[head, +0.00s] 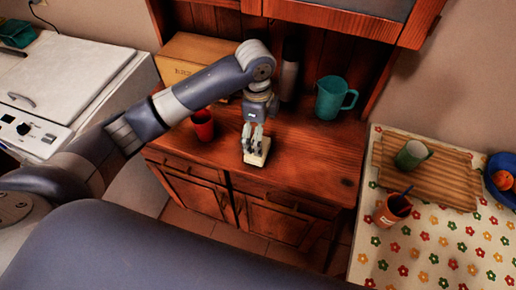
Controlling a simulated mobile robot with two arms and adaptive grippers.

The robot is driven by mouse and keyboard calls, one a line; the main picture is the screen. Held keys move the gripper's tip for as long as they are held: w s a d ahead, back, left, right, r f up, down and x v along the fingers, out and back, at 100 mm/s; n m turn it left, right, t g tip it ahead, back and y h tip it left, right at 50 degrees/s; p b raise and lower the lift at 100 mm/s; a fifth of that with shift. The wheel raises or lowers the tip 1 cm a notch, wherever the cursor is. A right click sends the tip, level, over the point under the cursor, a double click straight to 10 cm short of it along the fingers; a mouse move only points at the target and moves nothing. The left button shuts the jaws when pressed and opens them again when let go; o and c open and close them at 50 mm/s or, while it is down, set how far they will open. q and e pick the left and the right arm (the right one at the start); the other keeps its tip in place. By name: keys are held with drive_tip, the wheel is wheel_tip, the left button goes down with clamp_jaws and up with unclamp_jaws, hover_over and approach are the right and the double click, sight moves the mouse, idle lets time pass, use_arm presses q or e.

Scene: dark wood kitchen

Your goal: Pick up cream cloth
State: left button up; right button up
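The cream cloth (257,158) is a small pale folded piece on the dark wood cabinet top, near its front edge. My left gripper (254,148) reaches in from the left and points straight down at the cloth. Its fingertips are at the cloth and hide part of it. The fingers look slightly apart, but I cannot tell whether they grip the cloth or only stand over it. My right gripper is not in view.
A red cup (203,125) stands left of the cloth, and a teal pitcher (332,98) stands behind right. A cardboard box (190,55) is at the back left. A flowered table (430,255) with a wooden tray (440,182) is at right. The cabinet top right of the cloth is clear.

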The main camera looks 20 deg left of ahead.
use_arm(q)
wheel_tip(320, 180, up, 2)
drive_tip(key=w+a, duration=0.1)
drive_tip(key=a, duration=0.1)
drive_tip(key=p, duration=0.1)
hover_over(266, 142)
drive_tip(key=s+a, duration=0.2)
drive_tip(key=a, duration=0.1)
drive_tip(key=shift+m+y, duration=0.3)
wheel_tip(266, 142, down, 5)
drive_tip(key=shift+s+r, duration=0.1)
drive_tip(key=f+p, duration=0.1)
drive_tip(key=f, duration=0.1)
drive_tip(key=f+p, duration=0.1)
drive_tip(key=f, duration=0.1)
drive_tip(key=shift+s+f, duration=0.2)
drive_tip(key=shift+f, duration=0.6)
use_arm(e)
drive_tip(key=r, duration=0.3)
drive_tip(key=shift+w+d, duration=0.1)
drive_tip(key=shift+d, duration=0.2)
use_arm(q)
drive_tip(key=shift+c, duration=0.2)
drive_tip(key=c, duration=0.8)
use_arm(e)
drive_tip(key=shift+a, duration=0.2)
